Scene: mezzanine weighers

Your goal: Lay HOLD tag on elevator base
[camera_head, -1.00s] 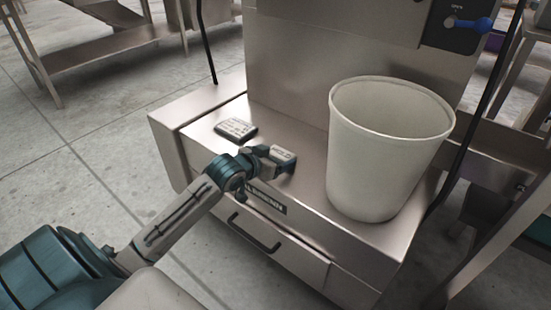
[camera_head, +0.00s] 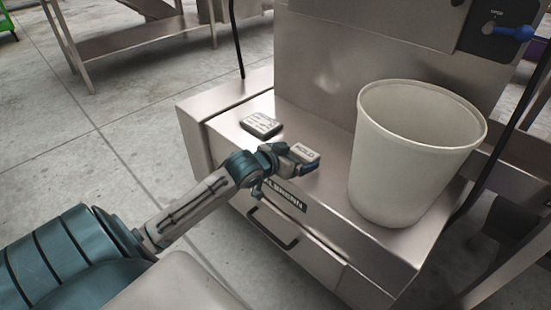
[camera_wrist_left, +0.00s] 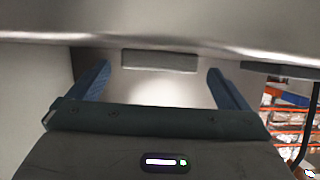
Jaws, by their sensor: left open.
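The HOLD tag (camera_head: 306,152) is a small grey block with a pale, lettered top face. It appears to rest on the steel elevator base (camera_head: 328,198), left of the white bin. My left gripper (camera_head: 298,163) is low over the base at the tag, with a blue finger showing beside it. In the left wrist view my blue fingers (camera_wrist_left: 158,72) stand wide apart. A plain grey block (camera_wrist_left: 160,60), apparently the tag edge-on, sits between their tips with a gap on each side. My right gripper is out of view.
A large off-white bin (camera_head: 415,155) stands on the base to the right. A dark block with a lettered label (camera_head: 262,124) lies on the base to the left. A drawer handle (camera_head: 272,228) is on the front. Bare steel lies between tag and bin.

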